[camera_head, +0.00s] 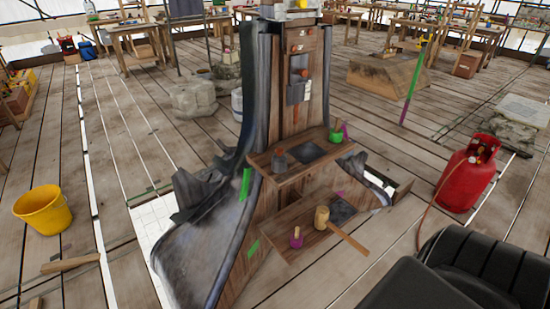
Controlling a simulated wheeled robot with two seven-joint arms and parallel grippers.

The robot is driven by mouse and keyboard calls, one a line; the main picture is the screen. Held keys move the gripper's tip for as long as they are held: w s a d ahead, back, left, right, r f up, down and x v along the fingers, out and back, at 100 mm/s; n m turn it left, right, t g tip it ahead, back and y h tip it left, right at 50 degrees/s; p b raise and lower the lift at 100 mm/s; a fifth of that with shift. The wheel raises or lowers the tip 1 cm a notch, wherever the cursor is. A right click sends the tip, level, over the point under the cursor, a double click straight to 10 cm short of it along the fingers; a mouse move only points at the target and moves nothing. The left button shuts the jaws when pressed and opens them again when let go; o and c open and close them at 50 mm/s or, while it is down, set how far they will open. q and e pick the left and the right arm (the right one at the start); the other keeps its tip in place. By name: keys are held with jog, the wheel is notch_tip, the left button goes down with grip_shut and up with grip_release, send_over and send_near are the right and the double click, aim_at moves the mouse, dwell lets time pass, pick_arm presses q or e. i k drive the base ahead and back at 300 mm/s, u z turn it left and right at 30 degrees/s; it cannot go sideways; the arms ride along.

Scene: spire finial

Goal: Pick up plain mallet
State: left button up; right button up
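A mallet (321,218) with a pale yellowish cylindrical head and a plain wooden handle lies on the lower wooden shelf (290,222) of the spire structure. Its handle (348,239) points to the lower right and sticks out past the shelf's front edge. Neither of my grippers shows in the head view, so whether they are open or shut cannot be seen.
A small purple-based item (296,239) stands left of the mallet. The upper shelf (273,179) above holds a grey jar (279,161) and a green cup (336,134). A red gas cylinder (467,179) with a hose stands right; a yellow bucket (44,210) stands left.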

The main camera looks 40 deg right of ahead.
aim_at(321, 221)
jog(key=z, duration=1.8)
